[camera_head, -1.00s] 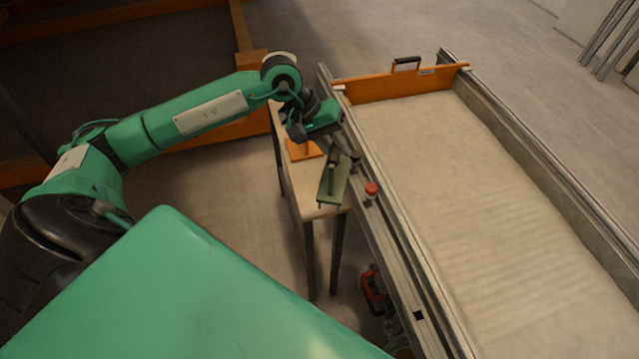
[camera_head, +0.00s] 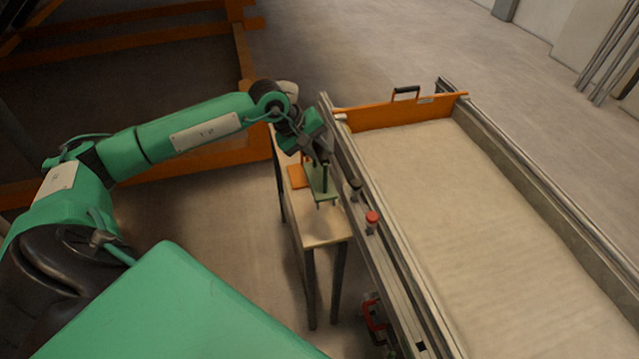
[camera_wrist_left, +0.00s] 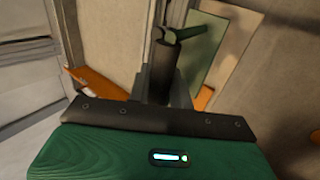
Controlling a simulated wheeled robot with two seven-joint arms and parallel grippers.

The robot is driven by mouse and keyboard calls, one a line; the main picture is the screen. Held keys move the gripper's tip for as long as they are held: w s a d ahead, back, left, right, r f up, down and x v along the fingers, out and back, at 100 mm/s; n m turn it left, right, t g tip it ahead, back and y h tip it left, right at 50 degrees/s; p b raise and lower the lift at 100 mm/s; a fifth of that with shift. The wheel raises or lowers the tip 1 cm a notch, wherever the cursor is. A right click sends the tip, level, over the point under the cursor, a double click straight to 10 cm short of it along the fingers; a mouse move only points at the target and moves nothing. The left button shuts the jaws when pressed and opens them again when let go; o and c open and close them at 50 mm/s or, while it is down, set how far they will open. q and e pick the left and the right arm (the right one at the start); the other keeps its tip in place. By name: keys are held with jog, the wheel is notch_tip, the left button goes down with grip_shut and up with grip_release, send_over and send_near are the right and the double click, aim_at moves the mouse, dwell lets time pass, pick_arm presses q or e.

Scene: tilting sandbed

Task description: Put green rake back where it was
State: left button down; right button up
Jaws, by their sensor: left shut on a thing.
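The green rake (camera_head: 320,184) is over the narrow wooden table (camera_head: 325,230) beside the sandbed. Its flat green plate lies close to an orange tool (camera_head: 297,177). I cannot tell whether the plate touches the tabletop. My left gripper (camera_head: 323,157) is shut on the rake's handle from above. In the left wrist view the dark fingers (camera_wrist_left: 163,80) close at the handle, and the green plate (camera_wrist_left: 206,48) shows beyond them. The gripper hides part of the handle. My right gripper is not in view.
The sandbed's metal side rail (camera_head: 378,235) runs close along the table's right side. A red knob (camera_head: 371,217) and a dark knob stick up there. An orange board (camera_head: 400,112) with a black handle crosses the sandbed's far end. The table's near end is bare.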

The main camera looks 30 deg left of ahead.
aim_at(314, 180)
pick_arm(q)
notch_tip(314, 180, down, 12)
jog(key=p, duration=0.3)
jog(key=shift+f, duration=0.15)
jog(key=c, duration=1.3)
grip_release()
jog(key=shift+o, duration=0.2)
